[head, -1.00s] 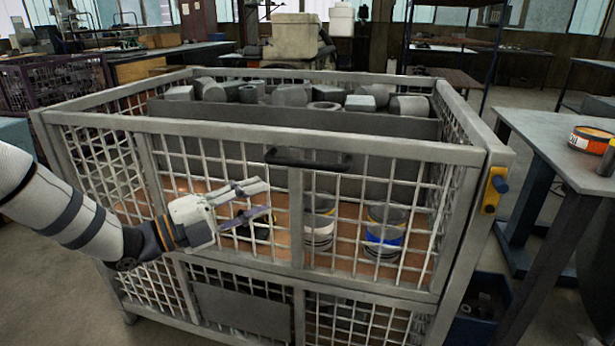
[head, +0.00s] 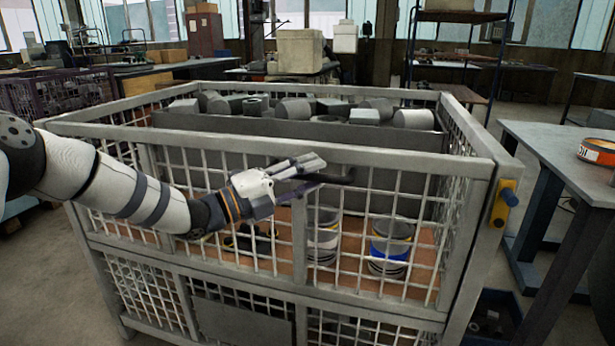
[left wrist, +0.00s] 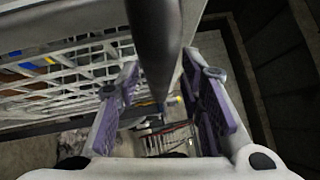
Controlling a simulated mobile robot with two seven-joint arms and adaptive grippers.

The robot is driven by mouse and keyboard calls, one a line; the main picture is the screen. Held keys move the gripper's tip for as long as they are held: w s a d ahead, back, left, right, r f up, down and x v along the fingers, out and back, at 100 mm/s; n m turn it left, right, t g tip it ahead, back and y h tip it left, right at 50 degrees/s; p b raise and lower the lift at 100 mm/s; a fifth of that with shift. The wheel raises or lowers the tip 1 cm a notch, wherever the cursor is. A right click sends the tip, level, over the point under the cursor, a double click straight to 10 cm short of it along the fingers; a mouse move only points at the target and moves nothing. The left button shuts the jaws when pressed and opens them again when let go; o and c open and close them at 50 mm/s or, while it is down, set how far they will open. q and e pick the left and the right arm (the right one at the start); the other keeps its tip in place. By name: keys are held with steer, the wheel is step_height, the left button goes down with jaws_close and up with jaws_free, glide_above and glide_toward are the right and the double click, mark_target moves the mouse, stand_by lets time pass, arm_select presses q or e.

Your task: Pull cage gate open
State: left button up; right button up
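The cage gate (head: 400,156) is the grey mesh front panel of the large metal cage. It stands upright in line with the cage front and looks shut. Its black bar handle (head: 342,179) is near the top rail, partly hidden by my left gripper (head: 312,172). In the left wrist view, the handle (left wrist: 155,45) runs between the two purple-padded fingers of my left gripper (left wrist: 165,105). The fingers are apart, with a gap on each side of the bar, so the gripper is open around it. My right gripper is not in view.
Several cans, such as the blue-banded one (head: 391,245), stand inside behind the mesh. A grey table (head: 560,150) with an orange-sided tin (head: 598,151) stands close on the right.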

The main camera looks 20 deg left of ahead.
arm_select(q)
jaws_close()
